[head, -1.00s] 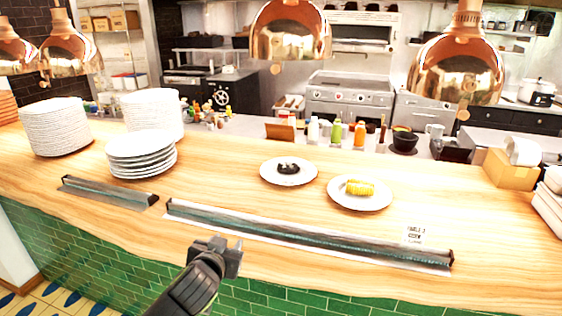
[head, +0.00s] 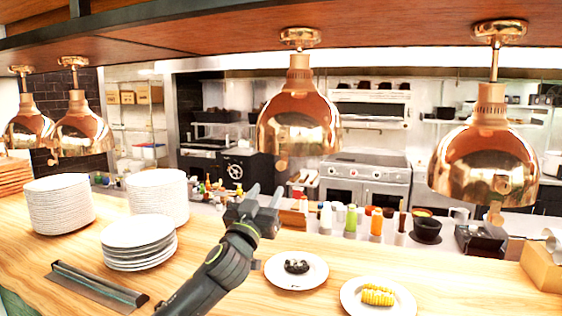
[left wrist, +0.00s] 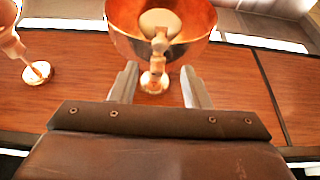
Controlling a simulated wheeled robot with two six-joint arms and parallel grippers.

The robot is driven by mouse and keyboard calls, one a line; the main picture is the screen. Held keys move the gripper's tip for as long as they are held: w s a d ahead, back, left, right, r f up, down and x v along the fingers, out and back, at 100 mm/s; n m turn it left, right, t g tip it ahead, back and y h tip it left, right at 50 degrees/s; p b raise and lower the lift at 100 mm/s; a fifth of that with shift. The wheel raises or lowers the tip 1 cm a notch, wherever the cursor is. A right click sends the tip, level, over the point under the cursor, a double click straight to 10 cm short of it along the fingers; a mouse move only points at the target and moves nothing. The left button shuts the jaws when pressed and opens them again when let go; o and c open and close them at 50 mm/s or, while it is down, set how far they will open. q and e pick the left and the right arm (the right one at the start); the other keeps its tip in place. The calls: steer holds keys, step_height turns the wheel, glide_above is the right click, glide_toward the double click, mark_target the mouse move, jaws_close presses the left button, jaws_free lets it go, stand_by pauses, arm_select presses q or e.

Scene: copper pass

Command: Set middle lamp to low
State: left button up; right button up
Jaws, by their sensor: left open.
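Several copper heat lamps hang from the wooden shelf over the counter. The middle lamp (head: 299,122) hangs near the centre of the head view, with a small round pull tag (head: 281,164) below its rim. A right lamp (head: 484,165) and two left lamps, one of them nearer (head: 82,128), hang to its sides. My left gripper (head: 262,198) is open and empty, below and slightly left of the middle lamp, apart from it. In the left wrist view, a copper lamp (left wrist: 205,22) shows beyond the open fingers (left wrist: 158,82). My right gripper is not in view.
On the wooden counter (head: 215,285) stand plate stacks (head: 58,204), a plate with dark food (head: 297,283) and a plate with corn (head: 378,290). Sauce bottles (head: 351,220) stand behind. The wooden shelf (head: 400,30) runs overhead.

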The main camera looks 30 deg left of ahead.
mark_target(280, 168)
arm_select(q)
steer(key=p+x, duration=0.2)
steer(key=x, duration=0.3)
steer(key=shift+s+r, duration=0.1)
steer(key=p+x, duration=0.2)
steer(key=x, duration=0.2)
steer(key=shift+w+a, duration=0.15)
steer(key=shift+w, duration=0.2)
steer(key=shift+p+x, duration=0.3)
steer(key=shift+x, duration=0.55)
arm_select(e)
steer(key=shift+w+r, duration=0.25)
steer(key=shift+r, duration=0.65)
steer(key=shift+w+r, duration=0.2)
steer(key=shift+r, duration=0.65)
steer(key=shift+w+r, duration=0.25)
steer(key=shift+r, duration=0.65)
arm_select(q)
steer(key=shift+c, duration=0.2)
jaws_close()
